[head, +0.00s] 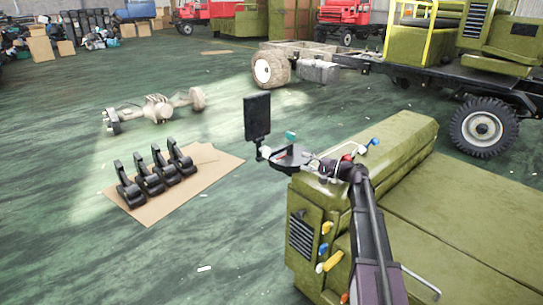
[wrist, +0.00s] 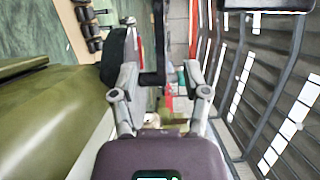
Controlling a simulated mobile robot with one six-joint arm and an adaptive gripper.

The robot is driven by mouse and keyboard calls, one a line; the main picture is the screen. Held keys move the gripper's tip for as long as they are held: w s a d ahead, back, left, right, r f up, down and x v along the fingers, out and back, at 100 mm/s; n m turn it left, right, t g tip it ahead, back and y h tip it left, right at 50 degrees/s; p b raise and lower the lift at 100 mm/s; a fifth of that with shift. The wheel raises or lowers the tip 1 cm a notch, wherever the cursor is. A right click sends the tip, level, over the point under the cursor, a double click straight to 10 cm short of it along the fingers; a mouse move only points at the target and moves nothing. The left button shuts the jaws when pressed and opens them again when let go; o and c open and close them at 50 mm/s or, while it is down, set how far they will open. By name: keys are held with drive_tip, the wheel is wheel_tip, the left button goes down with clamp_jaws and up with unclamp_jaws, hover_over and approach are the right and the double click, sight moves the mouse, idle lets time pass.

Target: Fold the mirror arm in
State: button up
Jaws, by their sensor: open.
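The mirror (head: 257,117) is a black upright rectangle at the front left corner of the green vehicle body (head: 405,135). A short light joint (head: 262,153) shows below it, where the dark mirror arm meets my gripper's outline. My gripper (head: 287,157) is at this corner, just right of and below the mirror. In the wrist view my gripper (wrist: 160,72) is open, with its fingers apart. A black bar (wrist: 152,79), apparently part of the mirror arm, shows between the fingers. I cannot tell whether either finger touches it.
Coloured knobs, including a yellow one (head: 333,260) and a blue one (head: 375,142), stick out of the green body near my arm. Several black parts lie on cardboard (head: 222,170) on the floor. An axle (head: 157,107) lies behind.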

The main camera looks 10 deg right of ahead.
sight(274, 154)
drive_tip(key=shift+a, duration=0.1)
drive_tip(key=x, duration=1.3)
drive_tip(key=shift+w+a, duration=0.2)
drive_tip(key=shift+a, duration=0.1)
clamp_jaws()
